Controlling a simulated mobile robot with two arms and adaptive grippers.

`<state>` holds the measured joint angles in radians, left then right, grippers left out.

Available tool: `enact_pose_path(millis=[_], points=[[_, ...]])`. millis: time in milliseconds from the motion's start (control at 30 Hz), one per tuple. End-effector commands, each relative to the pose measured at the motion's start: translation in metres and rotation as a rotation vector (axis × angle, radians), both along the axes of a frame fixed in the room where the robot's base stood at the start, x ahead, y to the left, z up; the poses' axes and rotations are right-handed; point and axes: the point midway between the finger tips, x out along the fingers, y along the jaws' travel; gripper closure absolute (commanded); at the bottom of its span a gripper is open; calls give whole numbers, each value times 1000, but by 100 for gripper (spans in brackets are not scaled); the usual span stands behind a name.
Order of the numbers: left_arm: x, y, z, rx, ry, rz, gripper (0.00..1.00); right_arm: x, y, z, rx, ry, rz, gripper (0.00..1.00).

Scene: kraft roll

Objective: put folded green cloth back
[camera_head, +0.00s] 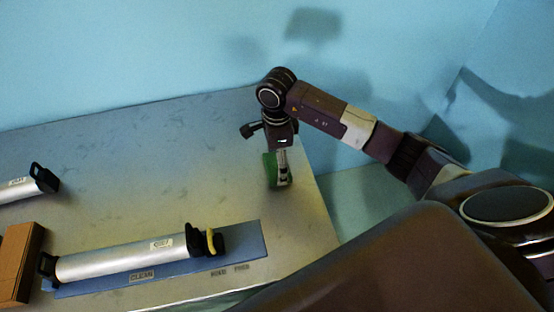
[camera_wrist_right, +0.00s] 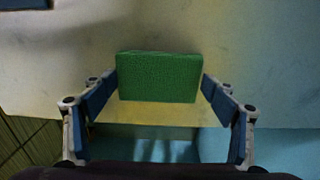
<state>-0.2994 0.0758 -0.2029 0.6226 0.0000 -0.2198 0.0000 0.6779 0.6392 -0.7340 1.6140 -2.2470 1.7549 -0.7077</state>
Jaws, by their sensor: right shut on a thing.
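The folded green cloth (camera_head: 270,170) is at the right end of the table in the head view. It is a flat green block in the right wrist view (camera_wrist_right: 158,78), between the two finger pads. My right gripper (camera_head: 283,168) points down and is shut on the cloth; it also shows in the right wrist view (camera_wrist_right: 160,90). I cannot tell whether the cloth touches the table top (camera_head: 150,170). My left gripper is not in view.
A silver roller (camera_head: 120,261) with black ends and a yellow part lies on a blue mat (camera_head: 240,232) labelled CLEAN. Another roller (camera_head: 18,190) and a brown block (camera_head: 20,262) are at the left. The table's middle is clear. Its right edge is close to the gripper.

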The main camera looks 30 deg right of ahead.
Motion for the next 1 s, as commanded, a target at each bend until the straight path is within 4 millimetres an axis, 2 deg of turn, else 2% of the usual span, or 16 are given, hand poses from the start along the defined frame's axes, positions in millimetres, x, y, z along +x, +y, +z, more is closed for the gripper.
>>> enact_pose_path(millis=[300,333,467,833,1000], points=[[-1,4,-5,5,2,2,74,1,0,-4,-1,-2,0,47],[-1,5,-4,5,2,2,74,1,0,-3,-1,-2,0,19],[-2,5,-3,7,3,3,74,1,0,-2,-1,-2,0,5],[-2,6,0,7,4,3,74,1,0,1,0,-1,-1,4],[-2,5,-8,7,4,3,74,3,-1,21,-2,-8,-1,4]])
